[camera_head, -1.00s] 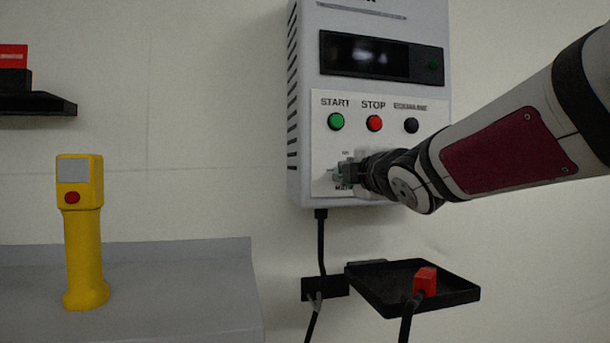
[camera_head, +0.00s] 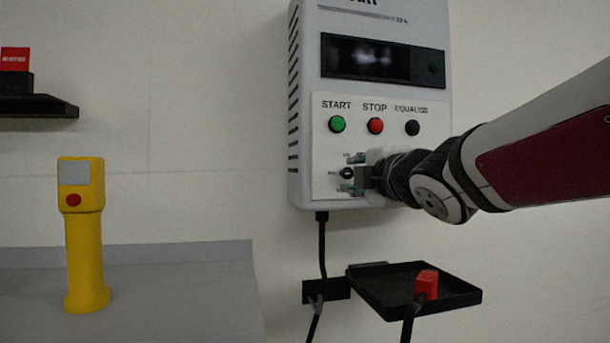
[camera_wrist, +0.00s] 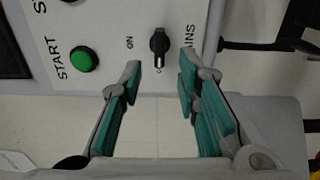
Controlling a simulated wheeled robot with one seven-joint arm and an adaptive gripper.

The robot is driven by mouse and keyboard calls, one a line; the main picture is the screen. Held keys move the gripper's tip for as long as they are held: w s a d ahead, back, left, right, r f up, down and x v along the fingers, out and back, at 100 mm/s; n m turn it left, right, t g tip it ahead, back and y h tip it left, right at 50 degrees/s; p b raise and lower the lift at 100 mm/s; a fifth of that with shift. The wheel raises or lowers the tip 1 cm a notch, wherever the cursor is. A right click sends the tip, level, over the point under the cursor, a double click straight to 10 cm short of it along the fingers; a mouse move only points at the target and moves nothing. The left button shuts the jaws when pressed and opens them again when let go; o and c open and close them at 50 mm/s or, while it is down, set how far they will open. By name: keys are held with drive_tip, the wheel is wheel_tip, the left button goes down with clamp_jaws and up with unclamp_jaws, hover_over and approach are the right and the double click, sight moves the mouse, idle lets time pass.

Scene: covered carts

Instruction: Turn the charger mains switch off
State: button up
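My gripper (camera_head: 355,173) is open in front of the panel, one fingertip above the knob and one below. In the wrist view the gripper (camera_wrist: 161,68) shows teal-padded fingers apart, with nothing between the pads.
A green START button (camera_head: 337,124), red STOP button (camera_head: 375,126) and black EQUALISE button (camera_head: 412,128) sit above. A black tray (camera_head: 385,301) with a red connector (camera_head: 427,284) is below. A yellow handheld device (camera_head: 83,240) stands on a grey surface (camera_head: 170,300) at left.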

drive_tip(key=v, duration=0.8)
